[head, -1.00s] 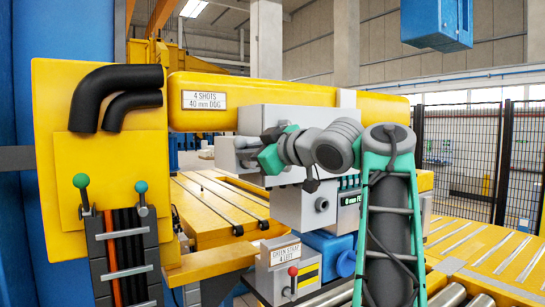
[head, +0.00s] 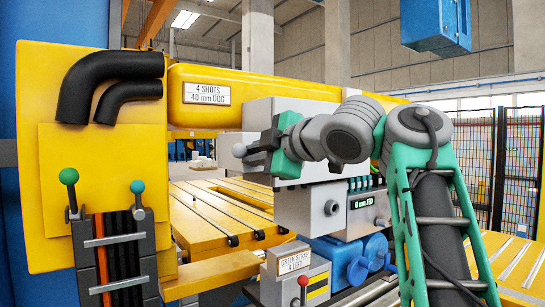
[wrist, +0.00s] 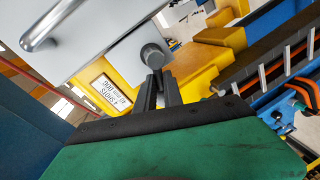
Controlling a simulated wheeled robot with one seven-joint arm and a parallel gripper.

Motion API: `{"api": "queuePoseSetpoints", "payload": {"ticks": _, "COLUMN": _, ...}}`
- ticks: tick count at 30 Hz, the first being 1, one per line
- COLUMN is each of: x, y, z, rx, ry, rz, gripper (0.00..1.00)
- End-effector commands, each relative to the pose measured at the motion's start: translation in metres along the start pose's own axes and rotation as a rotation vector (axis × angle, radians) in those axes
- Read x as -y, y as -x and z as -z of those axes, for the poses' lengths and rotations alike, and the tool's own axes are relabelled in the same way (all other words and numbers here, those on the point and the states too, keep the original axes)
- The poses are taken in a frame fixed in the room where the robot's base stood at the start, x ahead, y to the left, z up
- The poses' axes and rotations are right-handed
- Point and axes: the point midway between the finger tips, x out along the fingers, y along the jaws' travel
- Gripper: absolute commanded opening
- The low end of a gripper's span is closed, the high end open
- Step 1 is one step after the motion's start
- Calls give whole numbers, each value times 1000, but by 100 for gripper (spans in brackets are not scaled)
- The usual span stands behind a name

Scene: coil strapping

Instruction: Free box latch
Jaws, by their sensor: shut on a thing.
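The light-grey box (head: 300,110) is mounted on the front of the yellow beam, mostly behind my arm in the head view. In the wrist view its pale panel (wrist: 105,45) fills the upper left and carries a bright bar handle (wrist: 50,22). A round dark-grey knob, which looks like the latch (wrist: 152,55), is at the panel's edge. It also shows in the head view (head: 239,150), left of my fingers. My gripper (head: 254,149) reaches left across the box front. In the wrist view my gripper (wrist: 158,82) is shut on the knob. The latch mechanism behind it is hidden.
A yellow beam (head: 215,75) with a "4 shots, 40 mm dog" label runs behind the box. Left is a yellow panel (head: 60,170) with black hoses and two levers. Below stand a grey box (head: 290,258) marked "green strap 4 left" and a blue unit (head: 345,255).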

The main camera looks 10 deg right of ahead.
Motion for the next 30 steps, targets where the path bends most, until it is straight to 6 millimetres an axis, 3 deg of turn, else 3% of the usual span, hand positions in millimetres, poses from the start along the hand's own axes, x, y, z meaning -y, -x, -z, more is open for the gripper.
{"api": "queuePoseSetpoints", "payload": {"ticks": 1, "x": -3, "y": 3, "z": 9, "rx": -12, "ry": 16, "rz": -10, "gripper": 0}}
{"api": "queuePoseSetpoints", "payload": {"ticks": 13, "x": -3, "y": 2, "z": 9, "rx": -11, "ry": 21, "rz": -8, "gripper": 0}}
{"api": "queuePoseSetpoints", "payload": {"ticks": 14, "x": -3, "y": 2, "z": 8, "rx": -11, "ry": 21, "rz": -8, "gripper": 14}}
{"api": "queuePoseSetpoints", "payload": {"ticks": 21, "x": -1, "y": 2, "z": 6, "rx": -7, "ry": 17, "rz": -4, "gripper": 34}}
{"api": "queuePoseSetpoints", "payload": {"ticks": 30, "x": -1, "y": 3, "z": 1, "rx": 0, "ry": 12, "rz": -2, "gripper": 35}}
